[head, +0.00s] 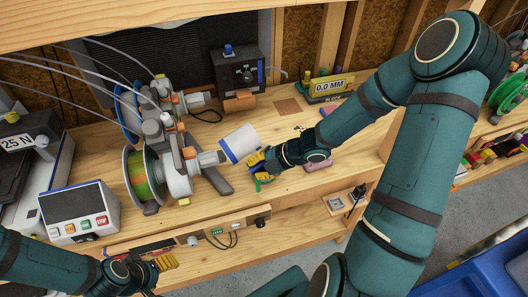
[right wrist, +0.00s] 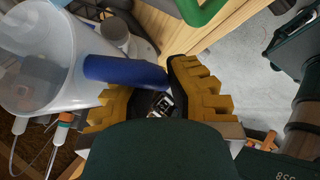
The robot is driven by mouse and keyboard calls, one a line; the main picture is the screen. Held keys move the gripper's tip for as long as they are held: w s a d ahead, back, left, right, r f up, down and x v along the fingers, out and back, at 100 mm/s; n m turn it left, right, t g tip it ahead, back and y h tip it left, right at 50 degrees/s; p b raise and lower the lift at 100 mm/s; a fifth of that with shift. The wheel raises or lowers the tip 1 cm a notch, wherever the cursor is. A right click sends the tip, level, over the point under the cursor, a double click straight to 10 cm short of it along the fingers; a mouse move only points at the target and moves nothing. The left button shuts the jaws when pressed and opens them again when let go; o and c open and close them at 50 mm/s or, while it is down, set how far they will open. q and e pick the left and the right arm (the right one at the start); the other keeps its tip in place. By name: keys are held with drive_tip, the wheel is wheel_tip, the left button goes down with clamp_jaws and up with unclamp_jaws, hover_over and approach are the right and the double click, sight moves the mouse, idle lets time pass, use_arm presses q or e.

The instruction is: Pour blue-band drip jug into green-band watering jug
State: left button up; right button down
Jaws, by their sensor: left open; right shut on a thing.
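The blue-band drip jug (head: 242,141) is a whitish translucent vessel with a blue strip, tilted above the bench in the head view. It fills the left of the right wrist view (right wrist: 40,60), where its blue part (right wrist: 125,70) runs between my fingers. My right gripper (head: 258,164) is shut on this jug. A green piece (head: 264,179) shows just below that gripper, and a green curved edge (right wrist: 203,8) shows at the top of the right wrist view. It may belong to the green-band watering jug, whose body I cannot make out. My left gripper (head: 165,262) is open and empty at the lower left.
A printer mechanism with spools (head: 150,165) stands left of the jug, close to it. A control box with screen (head: 80,212) is further left. A black box (head: 240,70) and a 0.0 MM display (head: 331,86) stand behind. Bare bench lies at front centre.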

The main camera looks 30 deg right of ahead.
idle(0.3)
drive_tip(key=shift+d+p, duration=0.1)
drive_tip(key=shift+p, duration=0.25)
drive_tip(key=shift+f+y, duration=0.1)
drive_tip(key=shift+y, duration=0.2)
drive_tip(key=shift+d+p, duration=0.15)
drive_tip(key=shift+p, duration=0.15)
drive_tip(key=shift+f, duration=0.1)
